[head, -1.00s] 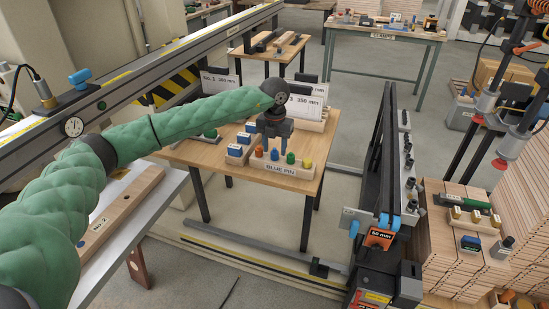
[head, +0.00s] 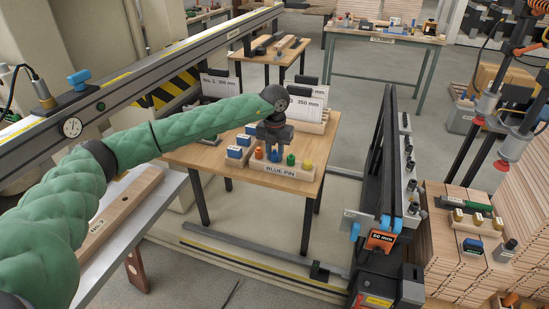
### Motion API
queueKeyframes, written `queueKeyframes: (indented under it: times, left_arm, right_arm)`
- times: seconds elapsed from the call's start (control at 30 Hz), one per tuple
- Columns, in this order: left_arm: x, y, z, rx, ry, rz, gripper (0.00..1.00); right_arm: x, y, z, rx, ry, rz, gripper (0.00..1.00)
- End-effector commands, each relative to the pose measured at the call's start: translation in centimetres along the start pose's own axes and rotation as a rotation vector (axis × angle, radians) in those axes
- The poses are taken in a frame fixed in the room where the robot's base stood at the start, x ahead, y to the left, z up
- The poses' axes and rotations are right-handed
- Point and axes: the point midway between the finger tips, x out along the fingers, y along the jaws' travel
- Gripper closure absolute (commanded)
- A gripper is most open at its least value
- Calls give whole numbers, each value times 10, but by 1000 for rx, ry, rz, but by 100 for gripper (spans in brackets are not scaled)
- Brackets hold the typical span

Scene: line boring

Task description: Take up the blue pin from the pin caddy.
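The pin caddy (head: 283,172), a pale wooden block labelled "BLUE PIN", stands on the front of the wooden table. It holds an orange pin (head: 259,153), the blue pin (head: 275,156), a green pin (head: 291,160) and a yellow pin (head: 307,165) in a row. My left gripper (head: 274,147) points down directly over the blue pin, its fingertips close to the pin's top. The gripper's dark fingers are small here, and I cannot tell whether they touch or grip the pin. My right gripper is out of view.
Blue blocks (head: 236,152) sit left of the caddy. A long dark rack (head: 381,160) rises right of the table. Stacked boards (head: 453,245) stand further right.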

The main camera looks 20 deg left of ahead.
Motion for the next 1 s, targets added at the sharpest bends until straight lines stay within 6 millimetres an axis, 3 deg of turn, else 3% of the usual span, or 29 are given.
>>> queueKeyframes:
  times: [0.03, 0.1, 1.0]
  left_arm:
    - [0, 0, 0, 0, 0, 0, 85]
    - [0, 0, 0, 0, 0, 0, 99]
    - [-18, 0, 0, 0, -1, 0, 99]
  right_arm:
    - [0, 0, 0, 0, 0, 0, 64]
    - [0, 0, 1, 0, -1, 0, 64]
    - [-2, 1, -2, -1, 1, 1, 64]
